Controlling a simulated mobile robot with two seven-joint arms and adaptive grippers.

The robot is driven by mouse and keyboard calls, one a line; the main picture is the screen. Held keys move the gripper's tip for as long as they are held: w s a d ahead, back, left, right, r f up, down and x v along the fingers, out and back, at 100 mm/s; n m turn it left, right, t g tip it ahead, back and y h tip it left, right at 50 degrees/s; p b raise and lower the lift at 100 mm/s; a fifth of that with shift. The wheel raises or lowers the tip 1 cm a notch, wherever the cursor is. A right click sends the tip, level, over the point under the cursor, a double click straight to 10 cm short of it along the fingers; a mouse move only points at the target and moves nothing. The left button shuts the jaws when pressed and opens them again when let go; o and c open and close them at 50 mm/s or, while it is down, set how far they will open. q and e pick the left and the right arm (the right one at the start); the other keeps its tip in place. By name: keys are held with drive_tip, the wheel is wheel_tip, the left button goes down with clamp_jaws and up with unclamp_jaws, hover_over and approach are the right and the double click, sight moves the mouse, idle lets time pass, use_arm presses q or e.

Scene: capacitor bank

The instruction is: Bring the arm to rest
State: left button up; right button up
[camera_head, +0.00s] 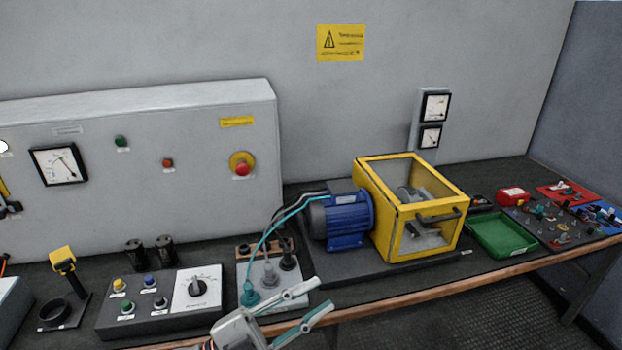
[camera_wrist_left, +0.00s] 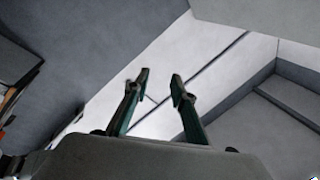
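My left gripper (camera_head: 318,300) is at the bottom middle of the head view, in front of the bench's front edge. Its two fingers are spread apart with nothing between them. In the left wrist view the same gripper (camera_wrist_left: 160,88) shows open and empty, with grey wall and floor surfaces beyond it. The fingers look clear of the bench and of the terminal box (camera_head: 275,280) behind them. My right gripper is in neither view.
The bench holds a control box with a dial (camera_head: 165,303), a blue motor (camera_head: 347,220), a yellow guard (camera_head: 385,218) and a green tray (camera_head: 503,236). A grey cabinet (camera_head: 200,190) stands at the back left. The floor right of the gripper is clear.

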use_arm(q)
drive_tip(key=w+a+f+n+t+y, duration=0.1)
drive_tip(key=a+f+n+t+y, duration=0.5)
drive_tip(key=a+f+n+y, duration=0.9)
drive_tip(key=s+a+f+n+g, duration=0.1)
drive_tip(key=s+a+f+g, duration=0.1)
drive_tip(key=s+f, duration=0.3)
drive_tip(key=s+a+f+n+g+y, duration=0.1)
drive_tip(key=s+f, duration=0.5)
drive_tip(key=f, duration=0.6)
drive_tip(key=shift+a+n+g, duration=0.5)
drive_tip(key=shift+a+g, duration=0.3)
drive_tip(key=shift+a, duration=0.35)
drive_tip(key=shift+a+r+y, duration=0.1)
drive_tip(key=shift+y, duration=0.2)
